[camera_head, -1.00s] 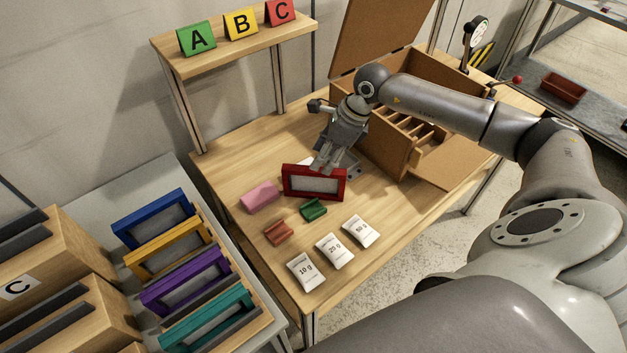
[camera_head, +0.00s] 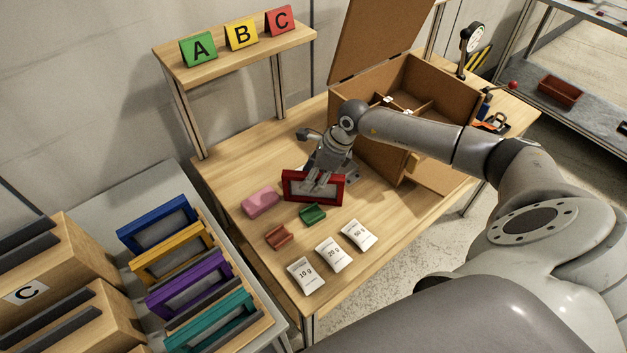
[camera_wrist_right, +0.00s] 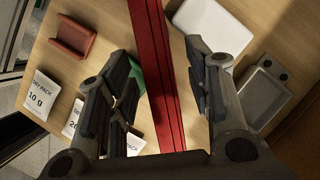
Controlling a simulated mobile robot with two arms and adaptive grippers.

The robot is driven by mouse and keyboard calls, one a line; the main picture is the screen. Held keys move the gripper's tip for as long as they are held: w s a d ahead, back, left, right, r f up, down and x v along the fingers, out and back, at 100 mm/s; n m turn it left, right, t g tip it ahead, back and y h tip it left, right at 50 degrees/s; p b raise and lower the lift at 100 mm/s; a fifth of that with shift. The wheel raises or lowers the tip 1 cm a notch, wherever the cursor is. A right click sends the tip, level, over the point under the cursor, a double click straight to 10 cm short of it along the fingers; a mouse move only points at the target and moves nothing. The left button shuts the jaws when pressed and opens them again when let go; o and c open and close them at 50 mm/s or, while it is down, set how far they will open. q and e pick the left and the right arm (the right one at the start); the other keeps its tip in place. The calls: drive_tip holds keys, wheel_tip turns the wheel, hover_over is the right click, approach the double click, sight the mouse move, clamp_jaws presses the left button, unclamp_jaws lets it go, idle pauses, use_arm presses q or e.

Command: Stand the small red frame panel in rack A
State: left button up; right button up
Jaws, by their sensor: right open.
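The small red frame panel (camera_head: 289,186) stands upright on its long edge on the wooden table. In the right wrist view its red top edge (camera_wrist_right: 158,75) runs between the two fingers. My right gripper (camera_head: 322,180) is open and sits over the panel from behind, one finger on each side; I see gaps between the fingers and the panel. In the wrist view the gripper (camera_wrist_right: 156,100) holds nothing. My left gripper is not in view. A rack labelled C (camera_head: 28,291) is at the far left; no rack labelled A is visible.
Blue, yellow, purple and teal frames (camera_head: 188,285) stand at lower left. A cardboard box (camera_head: 385,158) stands right; A, B, C signs (camera_head: 241,35) sit on a shelf.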

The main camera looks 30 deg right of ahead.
drive_tip(key=shift+f+b, duration=0.2)
drive_tip(key=shift+b, duration=0.15)
drive_tip(key=shift+c, duration=0.2)
clamp_jaws()
idle(0.5)
